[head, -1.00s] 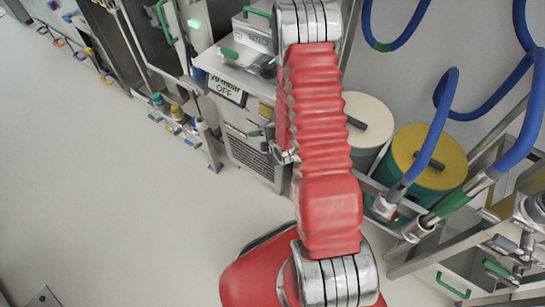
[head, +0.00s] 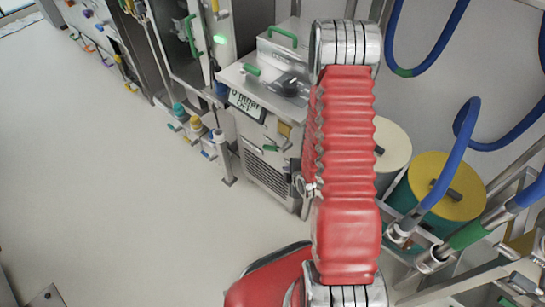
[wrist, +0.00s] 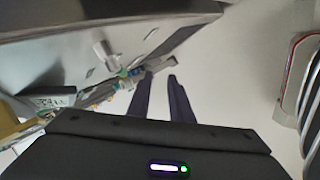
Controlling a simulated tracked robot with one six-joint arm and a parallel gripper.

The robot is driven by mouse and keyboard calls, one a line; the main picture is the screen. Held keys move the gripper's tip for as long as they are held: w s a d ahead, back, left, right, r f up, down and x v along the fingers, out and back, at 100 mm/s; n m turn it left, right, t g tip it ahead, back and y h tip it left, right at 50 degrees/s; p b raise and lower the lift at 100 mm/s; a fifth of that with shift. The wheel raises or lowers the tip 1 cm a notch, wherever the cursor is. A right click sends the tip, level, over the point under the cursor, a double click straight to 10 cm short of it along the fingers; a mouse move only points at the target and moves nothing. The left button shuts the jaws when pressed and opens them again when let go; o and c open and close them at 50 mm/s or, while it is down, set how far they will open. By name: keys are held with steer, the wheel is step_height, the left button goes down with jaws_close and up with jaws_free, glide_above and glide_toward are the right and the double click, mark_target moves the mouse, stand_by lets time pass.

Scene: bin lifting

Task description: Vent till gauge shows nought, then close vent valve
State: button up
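A grey metal unit (head: 268,160) stands at the centre of the head view. Its tilted display (head: 246,105) has dark letters, blurred; it seems to read 0 mbar with OFF below, but I cannot be sure. A dark knob (head: 288,84) and a short green handle (head: 251,69) are on its top. A small green lever (head: 270,148) by a brass-coloured part is on its front. I cannot tell which is the vent valve. My gripper (wrist: 160,77) shows only in the wrist view, two dark fingers apart with bare floor between, holding nothing. A dark display (wrist: 55,101) is at the left there.
My red-sleeved arm hides the unit's right side. White (head: 393,150) and yellow-topped (head: 446,186) drums stand right of it, beside blue hoses (head: 462,150) and metal rails. Cabinets with a green light (head: 220,39) and capped fittings (head: 195,124) stand left. The floor (head: 130,220) at left is clear.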

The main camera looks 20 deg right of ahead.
steer(key=r+m+g, duration=0.1)
steer(key=r+m, duration=0.1)
steer(key=r, duration=0.1)
steer(key=r+m+g, duration=0.1)
steer(key=r, duration=0.2)
steer(key=s+r+m+g, duration=0.1)
steer(key=r+m, duration=0.1)
steer(key=r, duration=0.1)
steer(key=shift+s+a+r+m+h, duration=0.1)
steer(key=shift+a+r+m+h, duration=0.05)
steer(key=shift+r+m+h, duration=0.2)
jaws_close()
steer(key=s+a+r+m, duration=0.2)
steer(key=s+a+r, duration=0.3)
steer(key=r, duration=0.6)
steer(key=s+a+r+m+y, duration=0.1)
steer(key=s+a+r+m, duration=0.2)
steer(key=s+r, duration=0.3)
steer(key=s+a+r+m, duration=0.3)
steer(key=s+a+r, duration=0.2)
steer(key=r, duration=1)
steer(key=shift+s+a+r, duration=0.2)
steer(key=shift+a+r, duration=0.2)
steer(key=shift+a, duration=0.45)
